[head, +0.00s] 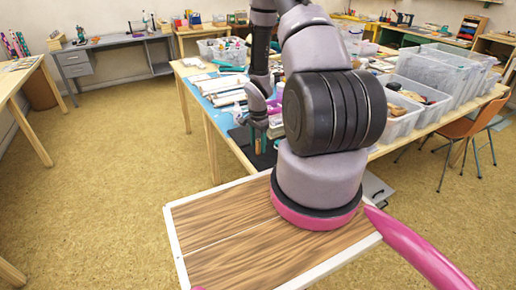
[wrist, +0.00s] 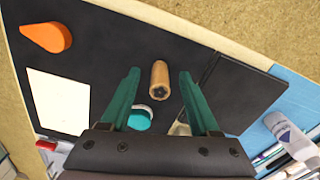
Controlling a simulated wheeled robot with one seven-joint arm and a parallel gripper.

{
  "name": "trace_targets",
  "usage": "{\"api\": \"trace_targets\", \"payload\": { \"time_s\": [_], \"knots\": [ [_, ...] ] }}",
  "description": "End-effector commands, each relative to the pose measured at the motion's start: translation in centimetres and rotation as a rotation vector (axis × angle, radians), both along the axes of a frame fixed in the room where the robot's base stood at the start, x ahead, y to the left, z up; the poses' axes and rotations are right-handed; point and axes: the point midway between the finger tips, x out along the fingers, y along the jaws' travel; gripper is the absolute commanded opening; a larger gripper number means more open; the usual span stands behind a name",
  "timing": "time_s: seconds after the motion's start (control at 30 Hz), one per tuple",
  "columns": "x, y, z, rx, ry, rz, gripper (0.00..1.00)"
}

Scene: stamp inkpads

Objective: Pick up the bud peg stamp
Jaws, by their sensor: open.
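A short wooden peg stamp (wrist: 159,82) with a dark, petal-like mark on its near end shows in the wrist view on a black mat (wrist: 110,45). I take it for the bud peg stamp. The green fingers of my gripper (wrist: 160,74) are open, one on each side of it, with a gap on both sides. I cannot tell how high the fingertips are above the mat. In the head view my gripper (head: 258,142) points down at the table's near left corner, and the stamp cannot be made out there.
On the mat are an orange teardrop-shaped thing (wrist: 46,37), a white sheet (wrist: 58,101), a teal round thing (wrist: 140,120) and a flat dark case (wrist: 243,92). A bottle (wrist: 290,135) lies at the right. Clear bins (head: 425,85) crowd the table's right side.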

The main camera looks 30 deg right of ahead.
Motion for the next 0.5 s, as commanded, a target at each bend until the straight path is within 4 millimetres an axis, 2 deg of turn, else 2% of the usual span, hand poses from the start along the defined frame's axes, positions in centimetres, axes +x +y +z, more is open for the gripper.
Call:
{"api": "trace_targets", "payload": {
  "time_s": [0.13, 0.37, 0.47, 0.5],
  "knots": [
    [0.03, -0.03, -1.43, 0.000, 0.000, 0.000, 0.62],
    [0.06, -0.03, -1.55, 0.000, -0.001, 0.000, 0.62],
    [0.06, -0.03, -1.54, 0.000, -0.001, 0.000, 0.28],
    [0.06, -0.02, -1.54, 0.000, -0.001, 0.000, 0.12]
  ]
}}
